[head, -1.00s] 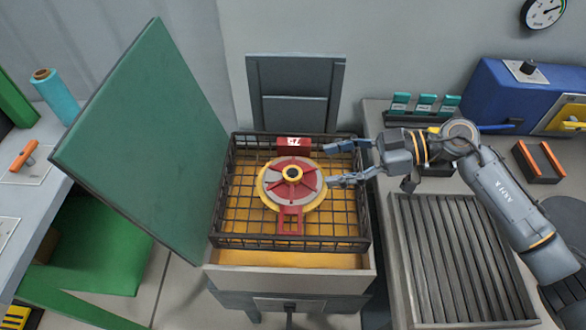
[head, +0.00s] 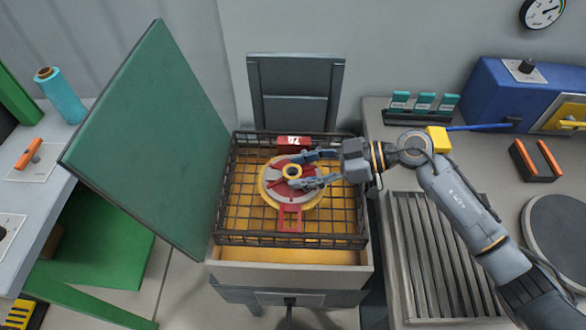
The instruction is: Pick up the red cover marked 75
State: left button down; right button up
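My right gripper (head: 294,170) reaches in from the right, open, above the cover. Its fingers appear on the far and near sides of the hub; contact cannot be told. The fingers hide part of the cover's right side. My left gripper is out of view.
The basket sits in a pale box (head: 290,276) with a yellow inside. A large green panel (head: 150,140) stands tilted at its left. At right are a ribbed tray (head: 425,260), a yellow block (head: 437,139) and a blue case (head: 490,90) on a bench.

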grip_shut()
jog(key=shift+w+r, duration=0.1)
jog(key=shift+r, duration=0.05)
